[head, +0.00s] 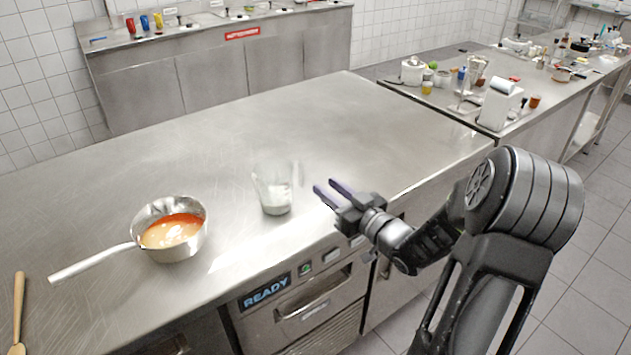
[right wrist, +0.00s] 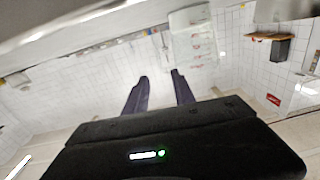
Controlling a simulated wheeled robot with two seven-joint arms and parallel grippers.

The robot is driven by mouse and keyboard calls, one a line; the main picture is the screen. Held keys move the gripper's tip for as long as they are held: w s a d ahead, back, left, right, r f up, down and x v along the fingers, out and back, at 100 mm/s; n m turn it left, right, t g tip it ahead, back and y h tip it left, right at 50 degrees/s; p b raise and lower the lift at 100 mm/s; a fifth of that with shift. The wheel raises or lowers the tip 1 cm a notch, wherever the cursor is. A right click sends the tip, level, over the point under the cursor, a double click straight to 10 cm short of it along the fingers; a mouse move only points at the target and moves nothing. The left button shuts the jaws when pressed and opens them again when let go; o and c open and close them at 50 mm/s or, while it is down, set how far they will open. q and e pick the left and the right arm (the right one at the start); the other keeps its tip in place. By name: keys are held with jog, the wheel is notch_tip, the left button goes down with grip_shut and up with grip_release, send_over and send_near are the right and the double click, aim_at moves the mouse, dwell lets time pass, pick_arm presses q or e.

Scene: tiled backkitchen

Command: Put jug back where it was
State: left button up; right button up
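A clear glass jug (head: 273,190) with some white content in its bottom stands upright on the steel counter, near the front edge, in the head view. Its handle is on the right side, towards my right gripper. My right gripper (head: 326,186) is just right of the jug, apart from it, with its two dark fingers pointing left towards it. In the right wrist view the fingers (right wrist: 160,77) are apart with nothing between them. A pale see-through shape lies beyond them there; I cannot tell if it is the jug. My left gripper is not in view.
A steel saucepan (head: 196,249) with orange and creamy content stands left of the jug, its handle pointing left. A wooden spoon (head: 18,310) lies at the far left. The steel counter (head: 220,140) is clear behind the jug. A cluttered side table (head: 445,105) stands back right.

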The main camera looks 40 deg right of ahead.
jog(key=shift+s, duration=1.8)
